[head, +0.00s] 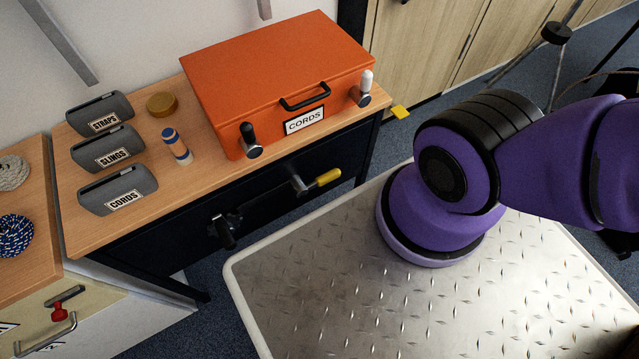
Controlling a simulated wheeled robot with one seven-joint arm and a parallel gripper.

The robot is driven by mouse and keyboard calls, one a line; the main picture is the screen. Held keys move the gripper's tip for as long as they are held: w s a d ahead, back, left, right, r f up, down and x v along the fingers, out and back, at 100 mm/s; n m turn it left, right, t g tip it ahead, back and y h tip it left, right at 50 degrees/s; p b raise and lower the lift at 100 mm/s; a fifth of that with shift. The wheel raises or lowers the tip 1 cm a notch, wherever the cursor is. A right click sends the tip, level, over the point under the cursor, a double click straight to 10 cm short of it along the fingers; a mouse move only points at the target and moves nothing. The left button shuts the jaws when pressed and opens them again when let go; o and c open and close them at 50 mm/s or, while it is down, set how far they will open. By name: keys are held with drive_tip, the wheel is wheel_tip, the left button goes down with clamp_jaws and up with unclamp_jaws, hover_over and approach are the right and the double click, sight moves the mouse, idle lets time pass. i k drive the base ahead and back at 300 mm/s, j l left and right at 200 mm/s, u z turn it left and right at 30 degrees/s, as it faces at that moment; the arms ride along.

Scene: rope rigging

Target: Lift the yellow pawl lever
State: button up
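A lever with a yellow grip (327,178) and a metal shank sticks out from the dark front under the wooden tabletop, below the orange box. It points to the right and slightly up. A second small yellow tab (401,112) juts out past the table's right end. I cannot tell from its shape what it belongs to. My purple arm fills the right side of the head view, apart from both yellow things. My gripper is out of view.
The orange box (270,65), labelled CORDS, is closed, with a black-knobbed latch (249,140) and a white-knobbed latch (363,89). A black-handled lever (225,232) sits left of the yellow-gripped one. Grey pouches (118,190) and a blue-banded cylinder (177,146) stand on the tabletop.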

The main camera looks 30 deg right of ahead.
sight(296, 182)
drive_tip(key=k+l, duration=0.8)
drive_tip(key=l+u, duration=0.05)
drive_tip(key=l, duration=0.05)
